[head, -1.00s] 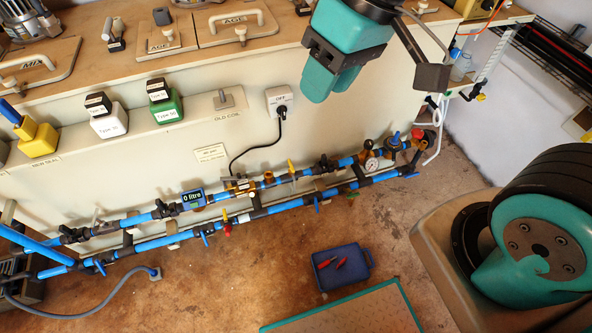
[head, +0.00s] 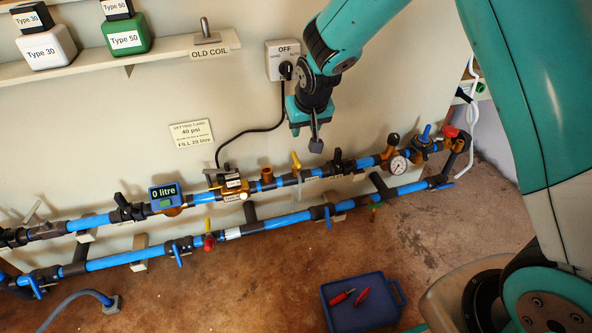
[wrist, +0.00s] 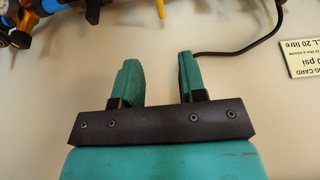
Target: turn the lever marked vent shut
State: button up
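My gripper (head: 305,135) hangs in front of the cream panel, above the upper blue pipe. In the wrist view my gripper (wrist: 160,78) has its two green fingers apart with nothing between them. A yellow lever (head: 296,160) stands up from the upper pipe, just below and left of my gripper; it shows at the top of the wrist view (wrist: 161,8), beyond the fingers and apart from them.
A black cable (head: 245,132) loops from the OFF switch box (head: 286,60) to the pipe fitting. A gauge (head: 398,165) and meter reading 0 litre (head: 164,197) sit on the upper pipe. A blue tray (head: 365,318) with red items lies on the floor. Floor between is clear.

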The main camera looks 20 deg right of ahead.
aim_at(296, 158)
jog(key=b+x, duration=0.7)
jog(key=x, duration=1)
jog(key=shift+f, duration=0.1)
grip_shut()
